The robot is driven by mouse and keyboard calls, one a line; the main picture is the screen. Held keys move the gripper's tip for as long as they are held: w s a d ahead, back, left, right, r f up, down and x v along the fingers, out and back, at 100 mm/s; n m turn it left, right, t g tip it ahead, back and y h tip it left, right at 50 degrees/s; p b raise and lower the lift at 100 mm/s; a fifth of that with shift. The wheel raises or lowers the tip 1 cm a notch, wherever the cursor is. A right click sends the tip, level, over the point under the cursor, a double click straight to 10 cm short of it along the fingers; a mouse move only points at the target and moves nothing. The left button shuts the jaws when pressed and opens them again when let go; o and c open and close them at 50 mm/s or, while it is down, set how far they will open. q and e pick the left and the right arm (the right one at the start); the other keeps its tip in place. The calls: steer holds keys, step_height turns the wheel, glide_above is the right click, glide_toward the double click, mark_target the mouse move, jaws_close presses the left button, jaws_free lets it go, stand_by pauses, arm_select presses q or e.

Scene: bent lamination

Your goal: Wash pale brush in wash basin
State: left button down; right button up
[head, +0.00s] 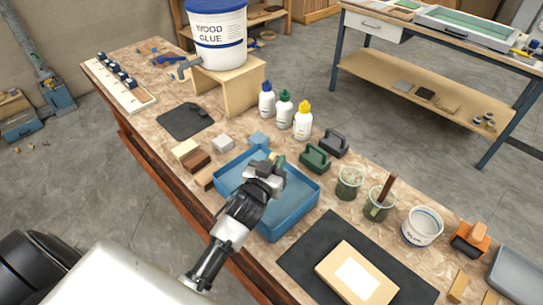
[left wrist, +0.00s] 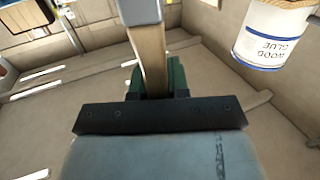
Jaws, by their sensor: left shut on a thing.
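The wash basin (head: 303,205) is a blue tray with a blue inside at the middle of the bench. My left gripper (head: 275,163) is over the basin, covering part of it. In the left wrist view its green fingers (left wrist: 158,82) are shut on a tan, flat-sided handle (left wrist: 150,55) with a grey end (left wrist: 140,10); this looks like the pale brush. In the head view the brush is mostly hidden by the gripper, and I cannot tell whether it touches the basin. My right gripper is in neither view.
Two glass jars (head: 348,184) stand right of the basin, one holding a dark brown handle (head: 385,190). Green (head: 315,158) and dark (head: 334,144) blocks with handles and glue bottles (head: 302,122) stand behind. A dark mat (head: 300,262) lies in front right, small blocks (head: 196,160) left.

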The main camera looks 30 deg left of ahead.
arm_select(q)
steer(key=shift+s+d+f, duration=0.1)
steer(key=shift+s+d, duration=0.05)
steer(key=shift+d, duration=0.1)
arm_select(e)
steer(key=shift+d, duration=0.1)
arm_select(q)
steer(key=shift+a, duration=0.1)
steer(key=shift+a+r, duration=0.25)
steer(key=shift+a, duration=0.2)
steer(key=shift+w+a+p, duration=0.35)
steer(key=shift+a, duration=0.3)
steer(key=shift+w+a, duration=0.3)
steer(key=shift+a, duration=0.6)
steer(key=shift+w+a, duration=0.25)
steer(key=shift+a, duration=0.6)
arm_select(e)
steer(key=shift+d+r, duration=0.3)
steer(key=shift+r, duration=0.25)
arm_select(q)
steer(key=shift+f, duration=0.1)
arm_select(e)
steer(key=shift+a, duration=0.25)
